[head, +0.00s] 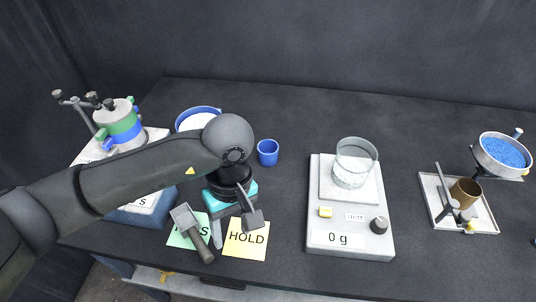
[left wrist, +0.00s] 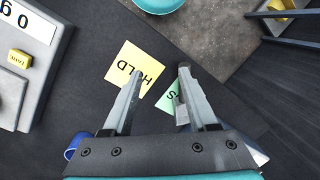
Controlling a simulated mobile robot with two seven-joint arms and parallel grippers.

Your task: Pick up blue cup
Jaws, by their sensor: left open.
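The small blue cup (head: 267,152) stands upright on the dark table, just right of my left forearm's end in the head view. A blue rounded edge at the lower left of the left wrist view looks like the cup (left wrist: 74,146), partly hidden by the gripper body. My left gripper (head: 235,225) points down, nearer the front edge than the cup and apart from it. In the left wrist view its two fingers (left wrist: 160,70) are spread with nothing held between them, over the paper cards. My right gripper is not in view.
A yellow HOLD card (head: 246,240) and a green card (head: 178,238) lie by the front edge, with a grey-headed tool (head: 186,218). A scale (head: 322,262) with a glass beaker (head: 356,163) stands right of the cup. A larger blue-rimmed bowl (head: 196,112) is behind my arm.

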